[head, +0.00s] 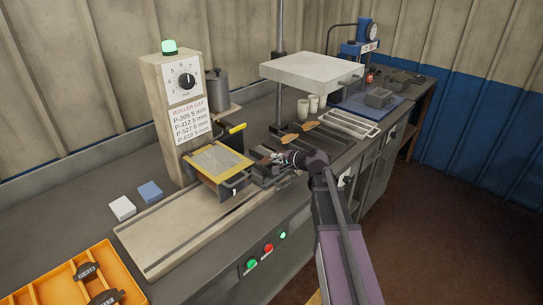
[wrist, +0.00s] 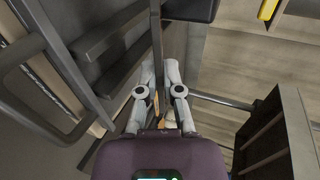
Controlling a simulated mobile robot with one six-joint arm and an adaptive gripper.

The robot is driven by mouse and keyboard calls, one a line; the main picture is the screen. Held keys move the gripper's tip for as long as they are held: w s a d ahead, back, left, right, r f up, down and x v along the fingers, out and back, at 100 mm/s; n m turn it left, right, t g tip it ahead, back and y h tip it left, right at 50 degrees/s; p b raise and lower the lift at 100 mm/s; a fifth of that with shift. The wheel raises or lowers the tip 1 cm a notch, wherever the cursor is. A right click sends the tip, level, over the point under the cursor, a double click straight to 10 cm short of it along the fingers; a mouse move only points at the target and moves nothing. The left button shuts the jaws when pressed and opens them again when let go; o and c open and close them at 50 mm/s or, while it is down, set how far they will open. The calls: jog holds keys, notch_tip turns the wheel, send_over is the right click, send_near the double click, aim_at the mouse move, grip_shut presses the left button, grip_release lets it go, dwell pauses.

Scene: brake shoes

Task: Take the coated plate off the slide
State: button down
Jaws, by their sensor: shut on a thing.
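In the head view my gripper (head: 281,159) is low over the dark slide (head: 262,177), just right of the roller machine (head: 217,162). In the wrist view its two pale fingers (wrist: 160,72) are closed in on the edge of a thin dark piece (wrist: 157,38), which I take to be the coated plate. The plate shows nearly edge-on there, so its coated face is hard to see. In the head view my gripper and arm cover much of it. I cannot tell whether it still touches the slide.
A metal rack (head: 344,124) lies to the right. A long pale board (head: 185,232) and an orange tray (head: 75,281) are at the left.

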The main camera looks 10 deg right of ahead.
jog(key=p+v, duration=0.3)
jog(key=v, duration=0.6)
jog(key=shift+s+d+f, duration=0.2)
jog(key=shift+s, duration=0.05)
